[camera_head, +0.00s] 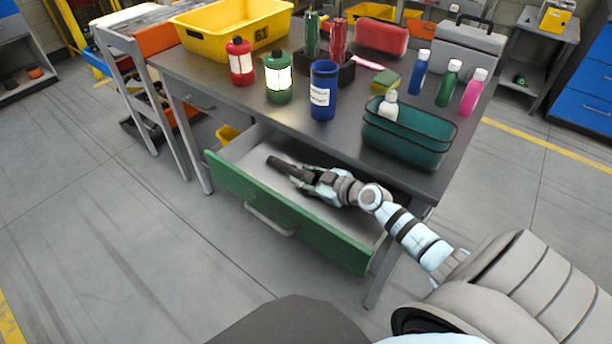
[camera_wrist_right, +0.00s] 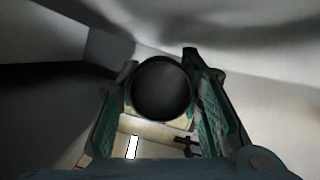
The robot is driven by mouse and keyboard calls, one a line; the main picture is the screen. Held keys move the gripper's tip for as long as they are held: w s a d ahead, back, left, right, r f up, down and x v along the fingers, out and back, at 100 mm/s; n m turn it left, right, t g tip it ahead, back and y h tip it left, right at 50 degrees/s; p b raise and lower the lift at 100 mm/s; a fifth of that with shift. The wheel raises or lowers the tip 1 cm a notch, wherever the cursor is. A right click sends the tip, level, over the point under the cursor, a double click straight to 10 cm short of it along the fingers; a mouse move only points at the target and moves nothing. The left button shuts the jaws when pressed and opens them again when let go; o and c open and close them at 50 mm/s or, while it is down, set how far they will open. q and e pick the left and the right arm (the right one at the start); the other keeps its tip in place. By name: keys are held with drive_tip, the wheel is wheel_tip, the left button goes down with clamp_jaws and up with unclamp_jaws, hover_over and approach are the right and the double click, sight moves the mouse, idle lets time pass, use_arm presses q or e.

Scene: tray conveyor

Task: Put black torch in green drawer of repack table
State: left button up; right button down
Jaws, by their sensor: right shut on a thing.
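The green drawer (camera_head: 290,218) of the repack table (camera_head: 230,88) is pulled open. My right gripper (camera_head: 300,179) reaches into the drawer from the right. It is shut on the black torch (camera_head: 287,166), which shows as a dark rod pointing to the left over the drawer's pale floor. In the right wrist view the torch's round dark end (camera_wrist_right: 161,88) sits between the two fingers. I cannot tell whether the torch touches the drawer floor. My left gripper is not in view.
The table edge overhangs the drawer's back. The floor before the drawer is clear.

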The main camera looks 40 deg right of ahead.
drive_tip(key=c, duration=1.1)
unclamp_jaws()
drive_tip(key=shift+r, duration=0.1)
drive_tip(key=shift+r, duration=0.25)
drive_tip(key=p+v, duration=0.1)
drive_tip(key=v, duration=0.1)
drive_tip(key=p+v, duration=0.1)
drive_tip(key=v, duration=0.2)
drive_tip(key=p+v, duration=0.2)
drive_tip(key=shift+s+r, duration=0.15)
drive_tip(key=shift+r, duration=0.3)
drive_tip(key=shift+s, duration=0.2)
drive_tip(key=shift+w+f, duration=0.1)
